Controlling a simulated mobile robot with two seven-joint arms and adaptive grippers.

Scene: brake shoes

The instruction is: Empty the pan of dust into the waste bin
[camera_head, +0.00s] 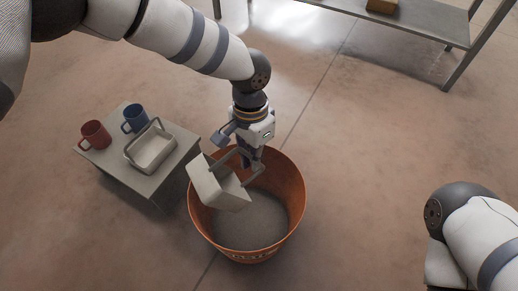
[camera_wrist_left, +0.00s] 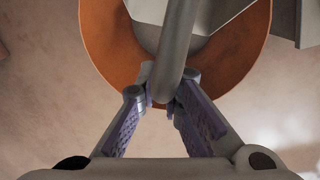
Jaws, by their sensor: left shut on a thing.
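My left gripper (camera_head: 249,160) is shut on the handle of a pale grey pan (camera_head: 214,186). The pan is tilted steeply over the left part of the orange waste bin (camera_head: 296,190). In the left wrist view, the fingers (camera_wrist_left: 164,98) close around the thick grey handle, with part of the pan (camera_wrist_left: 150,12) beyond it and the bin's orange wall (camera_wrist_left: 103,35) around it. A grey layer covers the bin's floor; I cannot tell if it is dust. The pan's inside is mostly hidden. My right gripper is out of view.
A small grey table (camera_head: 157,184) left of the bin holds a red mug (camera_head: 95,135), a blue mug (camera_head: 134,118) and a pale tray with a handle (camera_head: 150,149). A metal shelf (camera_head: 420,18) stands at the top right. The floor right of the bin is clear.

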